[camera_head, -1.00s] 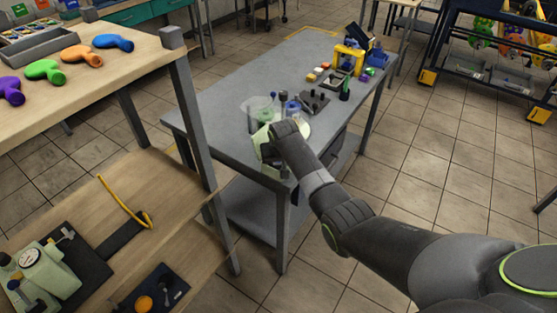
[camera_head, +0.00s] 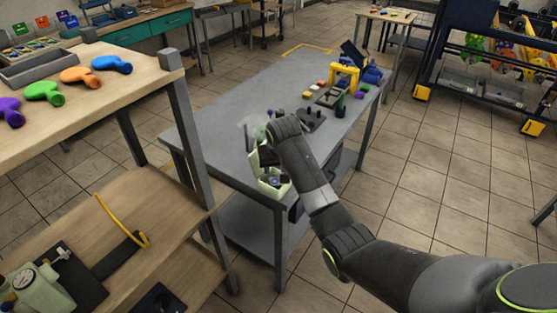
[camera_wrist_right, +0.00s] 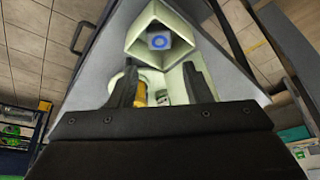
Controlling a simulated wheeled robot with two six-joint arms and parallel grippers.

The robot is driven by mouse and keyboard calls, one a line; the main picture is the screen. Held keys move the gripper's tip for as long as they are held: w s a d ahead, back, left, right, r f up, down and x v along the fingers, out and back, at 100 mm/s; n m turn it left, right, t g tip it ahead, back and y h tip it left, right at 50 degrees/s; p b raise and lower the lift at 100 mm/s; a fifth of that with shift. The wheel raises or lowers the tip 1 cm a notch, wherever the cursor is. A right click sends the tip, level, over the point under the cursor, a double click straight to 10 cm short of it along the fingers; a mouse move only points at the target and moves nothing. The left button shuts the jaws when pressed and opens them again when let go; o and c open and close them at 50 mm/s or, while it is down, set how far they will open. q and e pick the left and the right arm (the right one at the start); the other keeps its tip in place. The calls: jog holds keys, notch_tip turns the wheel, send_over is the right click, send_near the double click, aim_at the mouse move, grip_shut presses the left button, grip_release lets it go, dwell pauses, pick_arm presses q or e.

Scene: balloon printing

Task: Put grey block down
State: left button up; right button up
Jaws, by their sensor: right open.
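A small block (camera_wrist_right: 158,41) with a blue ring on a pale face sits inside the upper compartment of a pale cream-green bin (camera_wrist_right: 196,34) in the right wrist view. Its sides are too shaded to tell whether it is the grey block. My right gripper (camera_wrist_right: 160,74) is open, its two dark fingers apart over the bin's lower part, with no block between them. A yellowish piece (camera_wrist_right: 140,94) shows beside the left finger. In the head view the pale bin (camera_head: 268,188) stands at the near end of the grey table, and my right wrist hides part of it. My left gripper is not in view.
A wooden shelf unit (camera_head: 150,62) stands close on the left. Tiled floor is open on the right.

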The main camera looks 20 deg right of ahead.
jog(key=shift+v, duration=2.15)
